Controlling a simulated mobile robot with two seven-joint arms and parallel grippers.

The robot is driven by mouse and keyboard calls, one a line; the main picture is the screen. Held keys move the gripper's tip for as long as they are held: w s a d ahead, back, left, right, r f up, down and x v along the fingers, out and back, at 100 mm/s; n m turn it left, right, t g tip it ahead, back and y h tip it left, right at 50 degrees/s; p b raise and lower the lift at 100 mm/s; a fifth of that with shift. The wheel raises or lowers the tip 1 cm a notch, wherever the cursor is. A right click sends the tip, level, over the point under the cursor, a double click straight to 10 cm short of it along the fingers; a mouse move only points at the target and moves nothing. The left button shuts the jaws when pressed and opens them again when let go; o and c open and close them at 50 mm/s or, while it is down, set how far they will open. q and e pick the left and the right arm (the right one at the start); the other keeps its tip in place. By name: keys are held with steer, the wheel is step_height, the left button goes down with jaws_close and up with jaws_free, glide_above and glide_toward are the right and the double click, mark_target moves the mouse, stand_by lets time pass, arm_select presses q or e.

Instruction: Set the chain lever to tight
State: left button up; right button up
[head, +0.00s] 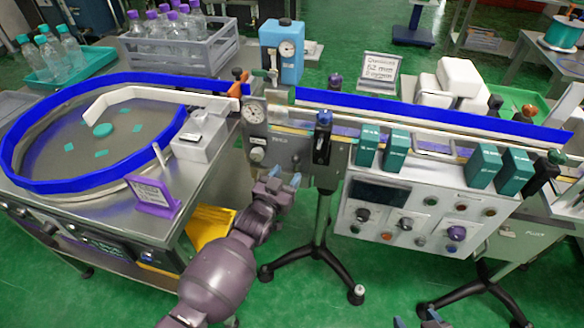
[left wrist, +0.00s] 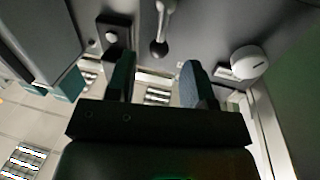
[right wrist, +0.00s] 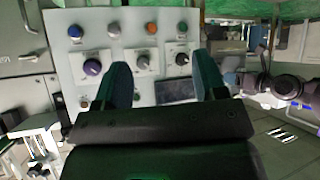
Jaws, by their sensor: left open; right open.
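In the left wrist view a metal lever with a dark ball end (left wrist: 159,46) hangs from a grey surface, ahead of and between the fingertips of my left gripper (left wrist: 158,72). No label on it can be read, so I cannot tell its setting or whether it is the chain lever. My left gripper is open and empty, apart from the lever. In the head view this gripper (head: 284,178) is below the gauge end of the conveyor. My right gripper (right wrist: 165,82) is open and empty before the control panel; its fingertips just show at the bottom of the head view (head: 415,318).
A white round knob (left wrist: 249,62) is right of the lever. The control panel (head: 420,212) with dials and buttons hangs under the conveyor with its blue rail (head: 430,114). The round turntable (head: 60,150) is at left. A black-footed stand (head: 318,255) is near my left gripper.

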arm_select(q)
steer(key=p+v, duration=0.1)
steer(key=v, duration=0.5)
steer(key=shift+s, duration=0.1)
stand_by(0.4)
